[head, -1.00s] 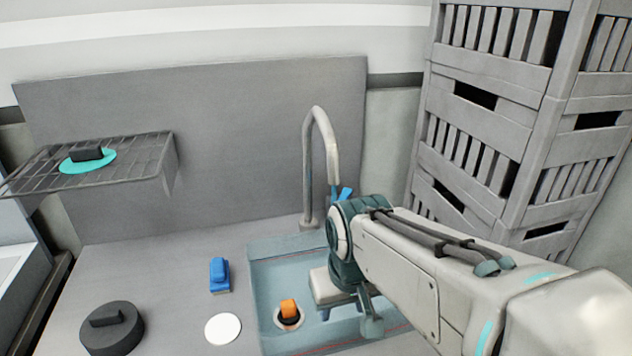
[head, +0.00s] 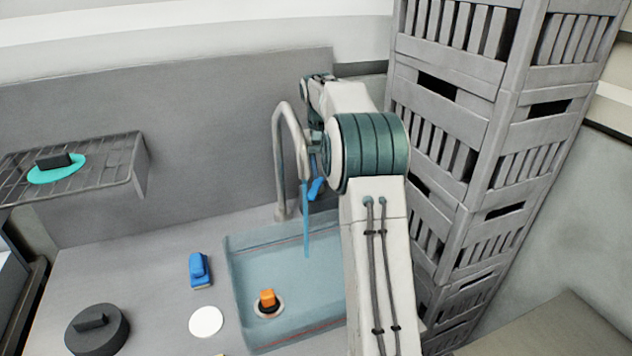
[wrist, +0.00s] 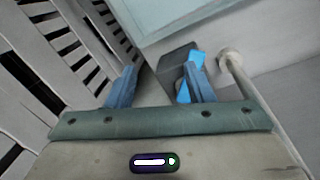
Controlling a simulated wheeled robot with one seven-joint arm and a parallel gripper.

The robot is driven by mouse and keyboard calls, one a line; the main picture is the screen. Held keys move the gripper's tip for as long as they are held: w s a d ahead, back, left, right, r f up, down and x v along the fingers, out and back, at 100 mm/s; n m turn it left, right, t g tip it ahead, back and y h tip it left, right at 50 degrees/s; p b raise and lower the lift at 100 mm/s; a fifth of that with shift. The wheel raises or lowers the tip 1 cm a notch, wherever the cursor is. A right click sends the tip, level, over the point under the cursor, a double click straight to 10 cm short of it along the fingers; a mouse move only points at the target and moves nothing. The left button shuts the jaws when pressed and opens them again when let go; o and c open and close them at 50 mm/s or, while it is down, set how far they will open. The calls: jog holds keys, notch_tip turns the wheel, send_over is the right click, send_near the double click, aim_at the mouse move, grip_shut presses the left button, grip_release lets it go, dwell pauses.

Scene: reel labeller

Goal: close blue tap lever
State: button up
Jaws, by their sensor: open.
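The bright blue tap lever (head: 317,188) shows just right of the curved grey tap (head: 283,150) in the head view. A blue stream of water (head: 306,225) runs from the spout down to the sink (head: 240,290). In the wrist view my gripper (wrist: 160,68) is open, its two blue fingers apart with nothing held. The lever (wrist: 189,76) lies by the right finger, partly behind it, beside a dark grey block (wrist: 172,66). I cannot tell whether the finger touches the lever. In the head view my arm hides most of the gripper.
Tall stacked grey crates (head: 450,110) stand close on the right. An orange-topped plug (head: 267,302) sits in the sink. A blue brush-like object (head: 200,269), a white disc (head: 206,321) and a black lidded item (head: 97,330) are on the counter. A wire rack (head: 120,165) is at left.

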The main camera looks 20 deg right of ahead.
aim_at(313, 191)
jog(key=w+m, duration=0.1)
jog(key=w+a, duration=0.1)
jog(key=w, duration=0.1)
jog(key=w+a+f+m+y, duration=0.1)
jog(key=w, duration=0.1)
jog(key=shift+f+m+t, duration=0.1)
jog(key=shift+m+t, duration=0.2)
jog(key=shift+w+f, duration=0.15)
jog(key=shift+f, duration=0.1)
notch_tip(313, 191, down, 7)
jog(key=shift+p, duration=0.6)
grip_shut()
